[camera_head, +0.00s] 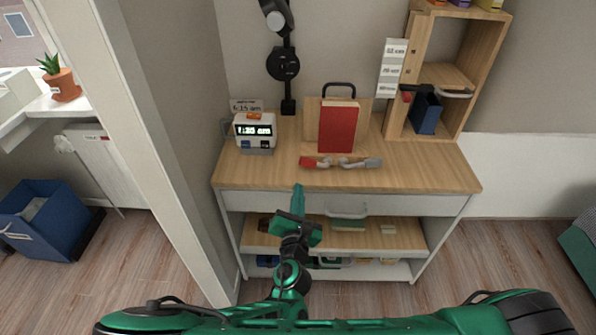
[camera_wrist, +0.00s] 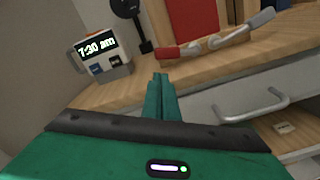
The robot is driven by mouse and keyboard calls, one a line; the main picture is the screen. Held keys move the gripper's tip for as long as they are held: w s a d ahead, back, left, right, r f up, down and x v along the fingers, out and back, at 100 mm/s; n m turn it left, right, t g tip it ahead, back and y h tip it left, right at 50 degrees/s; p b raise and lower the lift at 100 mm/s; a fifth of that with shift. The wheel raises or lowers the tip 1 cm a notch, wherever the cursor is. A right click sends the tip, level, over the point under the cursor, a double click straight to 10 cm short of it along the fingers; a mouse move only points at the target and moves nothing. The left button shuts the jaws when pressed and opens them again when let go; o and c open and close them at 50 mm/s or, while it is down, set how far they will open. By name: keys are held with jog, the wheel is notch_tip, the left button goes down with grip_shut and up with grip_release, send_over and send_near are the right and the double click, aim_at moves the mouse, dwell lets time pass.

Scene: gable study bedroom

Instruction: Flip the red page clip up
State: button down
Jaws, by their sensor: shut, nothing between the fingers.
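The red page clip (camera_head: 314,162) lies low and roughly level at the left of the ledge in front of a red book (camera_head: 338,128) on a wooden bookstand. In the wrist view the red clip (camera_wrist: 168,52) shows just beyond my fingertips. A grey clip (camera_head: 370,163) lies at the right end of the same ledge; it also shows in the wrist view (camera_wrist: 255,24). My gripper (camera_head: 298,188) is shut and empty. It is in front of the desk's front edge, below and slightly left of the red clip, apart from it.
A white clock (camera_head: 255,130) stands left of the bookstand, with a black lamp (camera_head: 284,65) behind. A wooden shelf unit (camera_head: 470,90) at right holds a dark blue book (camera_head: 426,113). The desk drawer has a protruding handle (camera_head: 347,212). The desk top right of the stand is clear.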

aim_at(297, 176)
jog(key=shift+s+a+y, duration=0.1)
jog(key=shift+a+y, duration=0.2)
jog(key=shift+a, duration=0.05)
jog(key=w, duration=1)
jog(key=shift+d+f, duration=0.1)
jog(key=shift+f, duration=0.05)
